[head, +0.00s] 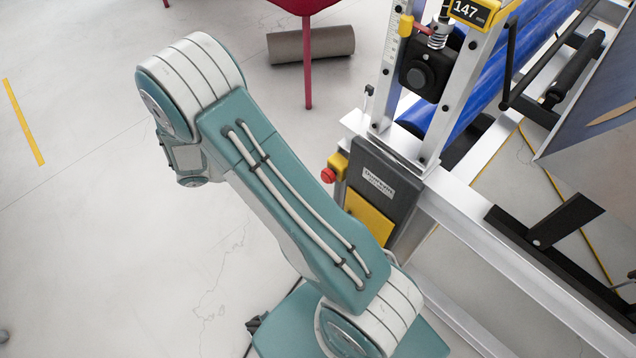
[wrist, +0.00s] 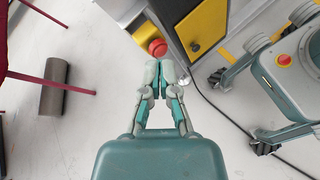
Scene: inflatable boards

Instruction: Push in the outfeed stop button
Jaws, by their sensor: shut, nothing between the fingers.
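The outfeed stop button (head: 328,175) is a red round button on a yellow box (head: 338,165) at the left side of the machine frame in the head view. In the wrist view the red button (wrist: 157,47) shows just beyond the fingertips, on its yellow housing (wrist: 146,33). My gripper (wrist: 159,66) is shut and empty, with its tips pointing toward the button. I cannot tell from the wrist view how much gap is left between tips and button. In the head view my fingers are hidden behind my arm.
A red-legged seat (head: 307,60) and a grey roll (head: 311,45) lie beyond. A dark cable (wrist: 215,108) crosses the floor.

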